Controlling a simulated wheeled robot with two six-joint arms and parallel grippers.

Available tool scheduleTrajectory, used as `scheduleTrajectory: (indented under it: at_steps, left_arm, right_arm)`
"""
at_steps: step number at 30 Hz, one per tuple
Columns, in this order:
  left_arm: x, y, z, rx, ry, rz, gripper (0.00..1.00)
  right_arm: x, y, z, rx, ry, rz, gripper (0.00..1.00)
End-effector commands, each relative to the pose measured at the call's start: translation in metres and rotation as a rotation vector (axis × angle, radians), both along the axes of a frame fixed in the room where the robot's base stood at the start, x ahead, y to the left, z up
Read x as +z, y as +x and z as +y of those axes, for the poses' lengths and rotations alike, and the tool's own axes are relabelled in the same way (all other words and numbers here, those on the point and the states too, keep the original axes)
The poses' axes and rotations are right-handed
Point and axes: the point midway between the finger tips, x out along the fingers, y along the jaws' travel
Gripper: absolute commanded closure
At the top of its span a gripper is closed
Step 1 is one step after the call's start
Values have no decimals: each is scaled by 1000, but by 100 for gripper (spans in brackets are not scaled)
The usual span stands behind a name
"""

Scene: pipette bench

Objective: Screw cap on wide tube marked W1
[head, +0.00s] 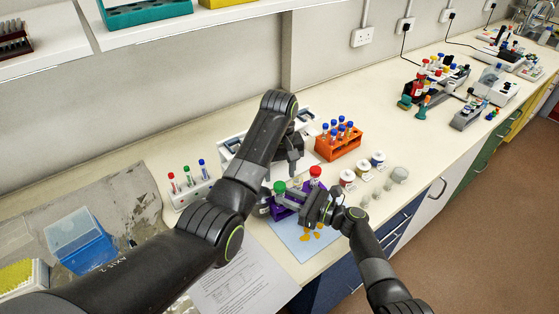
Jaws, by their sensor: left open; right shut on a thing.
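A purple rack (283,210) stands by the blue mat, partly hidden by my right gripper. A green cap (280,187) and a red cap (315,171) show at it; whether each sits on a tube is too small to tell. No W1 mark is readable. My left gripper (292,172) points down just behind and above the rack, open, with nothing seen in it. My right gripper (303,207) comes in from the right, at the rack's right side just below the red cap. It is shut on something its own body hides.
An orange rack (338,147) of blue-capped tubes stands behind. Several jars (378,159) stand to the right. A white rack (190,190) with capped tubes is at left. A blue mat (290,240) with yellow pieces and a printed sheet (240,285) lie in front.

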Motion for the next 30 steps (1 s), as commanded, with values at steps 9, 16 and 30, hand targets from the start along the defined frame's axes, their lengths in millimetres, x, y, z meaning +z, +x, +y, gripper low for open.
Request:
scheduleTrajectory:
  at_steps: [9, 16, 30]
  left_arm:
    - [-37, 0, 0, -1, 1, -1, 52]
    - [-40, 0, 0, -1, 0, -2, 52]
    - [-40, 0, 0, -1, 0, -2, 98]
  right_arm:
    - [0, 0, 0, 0, 0, 0, 100]
    - [0, 0, 0, 0, 0, 0, 100]
    - [0, 0, 0, 0, 0, 0, 100]
